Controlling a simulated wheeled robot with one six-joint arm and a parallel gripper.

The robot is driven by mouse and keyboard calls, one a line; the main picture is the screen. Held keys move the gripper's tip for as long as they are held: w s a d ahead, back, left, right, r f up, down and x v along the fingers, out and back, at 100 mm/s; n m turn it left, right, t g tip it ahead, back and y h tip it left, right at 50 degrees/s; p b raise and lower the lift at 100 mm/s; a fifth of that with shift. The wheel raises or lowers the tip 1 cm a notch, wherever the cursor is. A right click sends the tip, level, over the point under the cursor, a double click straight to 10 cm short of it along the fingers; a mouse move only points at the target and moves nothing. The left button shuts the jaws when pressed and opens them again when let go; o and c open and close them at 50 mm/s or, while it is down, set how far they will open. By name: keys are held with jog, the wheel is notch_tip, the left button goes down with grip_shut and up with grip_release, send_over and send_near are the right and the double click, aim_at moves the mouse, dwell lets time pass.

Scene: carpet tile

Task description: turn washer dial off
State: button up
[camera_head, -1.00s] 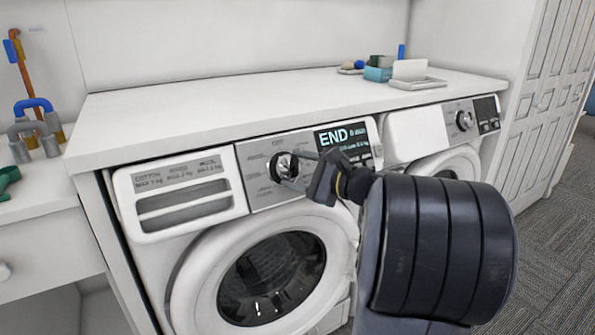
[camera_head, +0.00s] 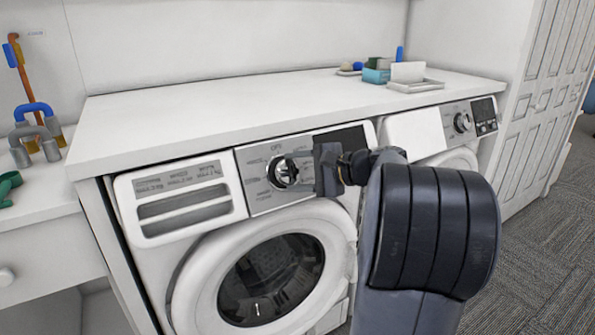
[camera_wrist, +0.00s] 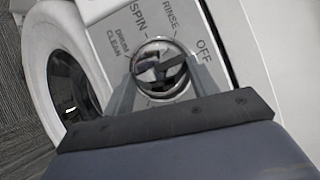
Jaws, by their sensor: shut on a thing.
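The washer (camera_head: 180,242) is the white front-loader on the left under the counter. Its round metallic dial (camera_head: 281,174) sits on a grey panel, with OFF printed above it. My gripper (camera_head: 293,170) reaches in from the right and is shut on the dial. In the wrist view the dial (camera_wrist: 152,54) lies between my two fingers (camera_wrist: 163,74), with dark pads across its face. The labels SPIN, RINSE and OFF (camera_wrist: 204,50) show around it. My fingers partly hide the dial's pointer. The washer display (camera_head: 345,138) is dark.
A second machine with its own dial (camera_head: 463,122) stands to the right. The white counter (camera_head: 230,105) overhangs both machines. A blue box (camera_head: 376,75) and a tray (camera_head: 414,86) stand at its back right. The round door (camera_head: 272,280) is below the dial.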

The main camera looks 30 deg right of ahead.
jog(key=o, duration=1)
jog(key=p+v, duration=0.2)
jog(key=v, duration=0.8)
jog(key=shift+s+d+r, duration=0.1)
jog(key=shift+s+d, duration=0.15)
jog(key=shift+s, duration=0.05)
jog(key=b+x, duration=0.2)
jog(key=x, duration=0.9)
jog(key=shift+s, duration=0.1)
